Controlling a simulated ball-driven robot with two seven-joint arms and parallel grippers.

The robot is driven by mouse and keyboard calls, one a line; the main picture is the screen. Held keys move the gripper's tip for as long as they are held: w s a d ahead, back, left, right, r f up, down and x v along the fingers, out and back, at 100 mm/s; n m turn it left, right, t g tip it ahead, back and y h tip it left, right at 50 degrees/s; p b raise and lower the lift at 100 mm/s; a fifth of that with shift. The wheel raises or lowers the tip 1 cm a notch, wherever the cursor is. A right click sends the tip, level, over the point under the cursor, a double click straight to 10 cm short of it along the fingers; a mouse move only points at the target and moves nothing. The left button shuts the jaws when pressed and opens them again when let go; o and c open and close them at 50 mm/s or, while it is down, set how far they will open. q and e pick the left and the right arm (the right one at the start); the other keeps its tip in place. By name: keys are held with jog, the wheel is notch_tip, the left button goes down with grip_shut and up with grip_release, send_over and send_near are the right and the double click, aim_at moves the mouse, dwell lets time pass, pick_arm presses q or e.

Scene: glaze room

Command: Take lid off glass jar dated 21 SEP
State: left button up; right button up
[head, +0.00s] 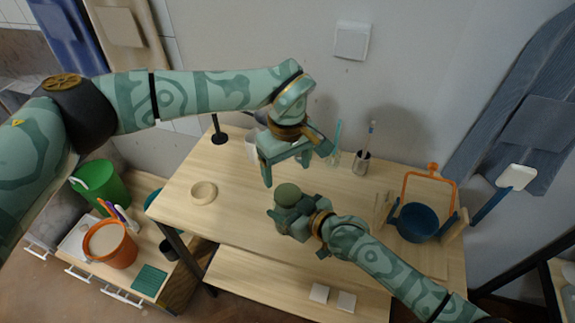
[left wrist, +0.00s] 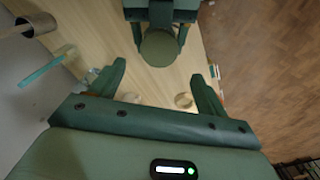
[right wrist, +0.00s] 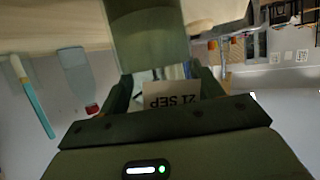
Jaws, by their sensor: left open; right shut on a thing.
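The jar's round olive-green lid (head: 288,192) faces up in the head view and shows as a disc in the left wrist view (left wrist: 160,48). My right gripper (head: 291,206) is shut on the glass jar; its label (right wrist: 172,95) reads 21 SEP upside down in the right wrist view, between the fingers (right wrist: 163,88). The lid is on the jar. My left gripper (head: 288,170) is open and empty just above the lid, its fingers apart and pointing down; they also show in the left wrist view (left wrist: 160,82). A wide green shape in the right wrist view is unclear.
On the table (head: 235,215) are a wooden ring (head: 203,193), a black stand (head: 219,131), a metal cup with a brush (head: 361,163) and a glass with a teal stick (head: 333,160).

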aim_at(288, 194)
pick_arm(q)
jog(key=m, duration=0.5)
jog(key=shift+f+m, duration=0.15)
jog(key=shift+m, duration=0.25)
notch_tip(288, 194, down, 8)
jog(key=shift+r, duration=0.15)
jog(key=c, duration=1)
jog(key=n, duration=0.8)
jog(key=shift+n, duration=0.4)
jog(key=n, duration=0.8)
